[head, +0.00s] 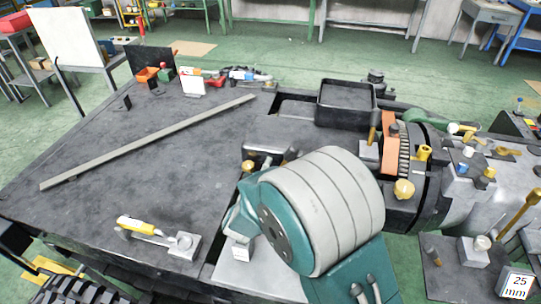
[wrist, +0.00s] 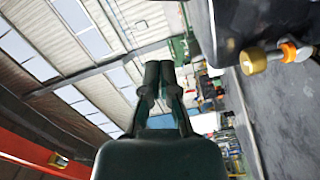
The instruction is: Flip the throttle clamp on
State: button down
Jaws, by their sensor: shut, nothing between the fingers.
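I cannot tell for sure which part is the throttle clamp. A small clamp-like tool with a yellow handle (head: 136,224) lies near the front left of the dark bench, its metal end at a grey block. In the head view my teal and grey arm covers the middle front, and my gripper is not clearly seen there. In the wrist view my gripper (wrist: 160,70) has its two dark fingers together and empty, with roof and windows behind. A brass knob with an orange ring (wrist: 287,49) shows at the upper right, apart from the fingers.
A long grey bar (head: 150,142) lies across the dark bench top (head: 85,205). A black tray (head: 346,103) stands at the back. Orange and brass machine parts (head: 390,142) crowd the right. A block marked 25 mm (head: 516,284) is at the lower right.

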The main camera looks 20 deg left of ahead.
jog(key=s+a, duration=0.2)
jog(key=s, duration=0.2)
jog(key=w+d+r+m+g+y, duration=0.1)
jog(key=d+r+m+g+y, duration=0.15)
jog(key=d+r, duration=0.45)
jog(key=d+r+m+g+y, duration=0.1)
jog(key=d+r+m+g, duration=0.35)
jog(key=d, duration=0.55)
jog(key=s+d+m+g+h, duration=0.4)
jog(key=s+d+m, duration=0.4)
jog(key=s+d, duration=1.1)
jog(key=shift+s+d+r+g+h, duration=0.4)
jog(key=shift+s+g, duration=0.2)
jog(key=shift+s, duration=0.2)
